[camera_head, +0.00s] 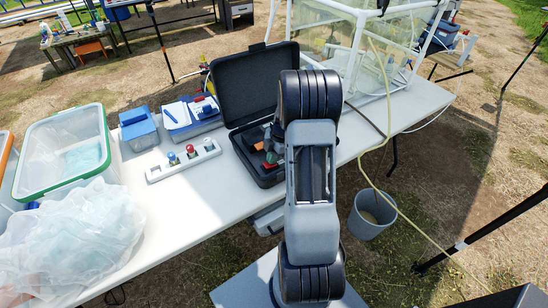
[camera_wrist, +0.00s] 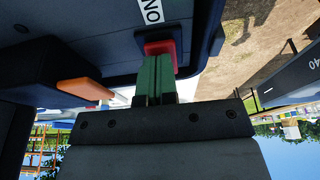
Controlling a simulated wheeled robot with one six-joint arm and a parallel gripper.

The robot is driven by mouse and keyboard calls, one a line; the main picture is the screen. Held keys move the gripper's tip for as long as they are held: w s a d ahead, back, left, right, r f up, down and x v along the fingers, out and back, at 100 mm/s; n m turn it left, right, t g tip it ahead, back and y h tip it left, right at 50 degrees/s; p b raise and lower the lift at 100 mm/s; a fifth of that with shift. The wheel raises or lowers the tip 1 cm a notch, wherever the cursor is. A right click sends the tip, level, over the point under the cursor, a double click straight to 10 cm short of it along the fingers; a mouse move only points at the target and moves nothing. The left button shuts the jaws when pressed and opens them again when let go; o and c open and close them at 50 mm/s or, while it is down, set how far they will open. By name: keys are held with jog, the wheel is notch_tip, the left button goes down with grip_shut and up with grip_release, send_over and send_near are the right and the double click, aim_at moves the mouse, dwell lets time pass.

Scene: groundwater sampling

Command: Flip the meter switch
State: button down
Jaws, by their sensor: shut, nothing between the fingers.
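The red switch (camera_wrist: 159,46) shows in the wrist view on a dark panel beside a white label (camera_wrist: 152,12) whose letters appear inverted. My gripper (camera_wrist: 156,66) is shut, its two green fingers pressed together with nothing between them. The fingertips are right at the red switch and seem to touch it, covering part of it. In the head view an open black case (camera_head: 257,82) stands on the white table, with dark and red parts inside its base. My arm hides the right side of the case, so the switch cannot be made out clearly there.
An orange piece (camera_wrist: 85,89) sits left of the fingers. On the table (camera_head: 190,215), a white holder with colored caps (camera_head: 184,160), blue boxes (camera_head: 138,128), a clear bin (camera_head: 64,150) and a plastic bag (camera_head: 75,235) stand left. A glass tank (camera_head: 350,45) stands behind; a grey bucket (camera_head: 371,215) is on the ground.

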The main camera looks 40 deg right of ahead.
jog(key=shift+a+r, duration=0.2)
jog(key=shift+a, duration=0.4)
jog(key=shift+r, duration=0.2)
jog(key=p+v, duration=0.1)
jog(key=v, duration=0.3)
jog(key=shift+a+r+p, duration=0.15)
jog(key=shift+a+p, duration=0.05)
jog(key=shift+p, duration=0.2)
jog(key=d+r+b, duration=0.1)
jog(key=d+r, duration=0.4)
jog(key=r, duration=0.2)
jog(key=shift+s+d+r, duration=0.15)
jog(key=shift+d+r, duration=0.1)
jog(key=shift+r, duration=0.15)
